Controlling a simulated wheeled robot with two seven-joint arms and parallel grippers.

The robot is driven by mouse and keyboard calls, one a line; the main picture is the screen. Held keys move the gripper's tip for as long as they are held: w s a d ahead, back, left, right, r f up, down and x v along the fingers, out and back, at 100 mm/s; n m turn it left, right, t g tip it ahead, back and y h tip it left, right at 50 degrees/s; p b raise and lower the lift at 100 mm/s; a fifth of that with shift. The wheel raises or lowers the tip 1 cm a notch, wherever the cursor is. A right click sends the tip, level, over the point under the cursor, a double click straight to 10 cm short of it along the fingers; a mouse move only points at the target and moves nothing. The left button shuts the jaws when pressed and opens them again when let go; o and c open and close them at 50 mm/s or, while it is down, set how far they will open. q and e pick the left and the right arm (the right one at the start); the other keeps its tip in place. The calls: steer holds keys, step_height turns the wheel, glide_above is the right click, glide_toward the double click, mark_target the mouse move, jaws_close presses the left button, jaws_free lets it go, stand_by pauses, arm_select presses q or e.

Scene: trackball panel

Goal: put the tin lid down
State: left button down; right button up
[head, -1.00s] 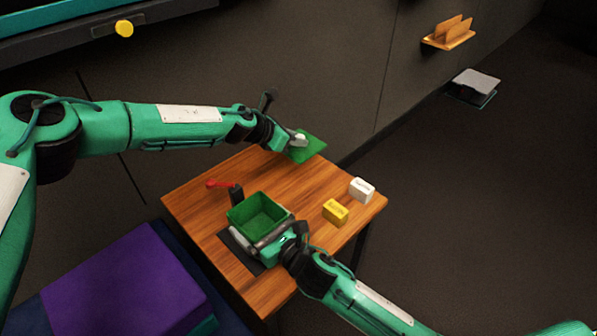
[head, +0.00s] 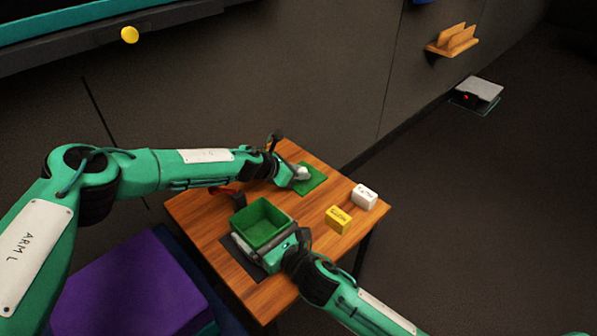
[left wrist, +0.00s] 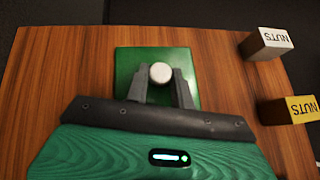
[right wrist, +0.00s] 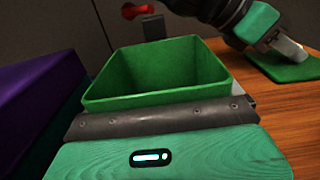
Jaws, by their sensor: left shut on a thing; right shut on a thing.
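The green square tin lid (head: 315,179) is level at the back of the table, on or just above the wood; I cannot tell if it touches. My left gripper (head: 302,174) is shut on its white round knob (left wrist: 161,73). The lid fills the space below the fingers in the left wrist view (left wrist: 126,68); its edge also shows in the right wrist view (right wrist: 290,68). The green tin (head: 262,222) stands open and empty, upright over a dark mat (head: 228,243). My right gripper (head: 275,250) is shut on the tin's near side; its fingertips are partly hidden.
A yellow box (head: 338,220) and a white box (head: 364,196) marked NUTS stand on the wooden table (head: 215,215), right of the lid. A black post with a red handle (right wrist: 145,15) stands behind the tin. A purple block (head: 130,280) is left of the table.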

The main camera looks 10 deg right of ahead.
arm_select(q)
steer(key=c, duration=1.2)
jaws_free()
steer(key=shift+f, duration=0.1)
steer(key=shift+a+r, duration=0.1)
steer(key=shift+r, duration=0.1)
steer(key=v, duration=1.1)
steer(key=shift+s+a+r, duration=0.1)
steer(key=shift+a+r, duration=0.15)
steer(key=s+a+r, duration=0.1)
steer(key=a+r, duration=0.3)
steer(key=r, duration=0.1)
steer(key=s+a+r, duration=0.1)
steer(key=a+r, duration=0.1)
steer(key=shift+s+r, duration=0.25)
steer(key=shift+s, duration=0.05)
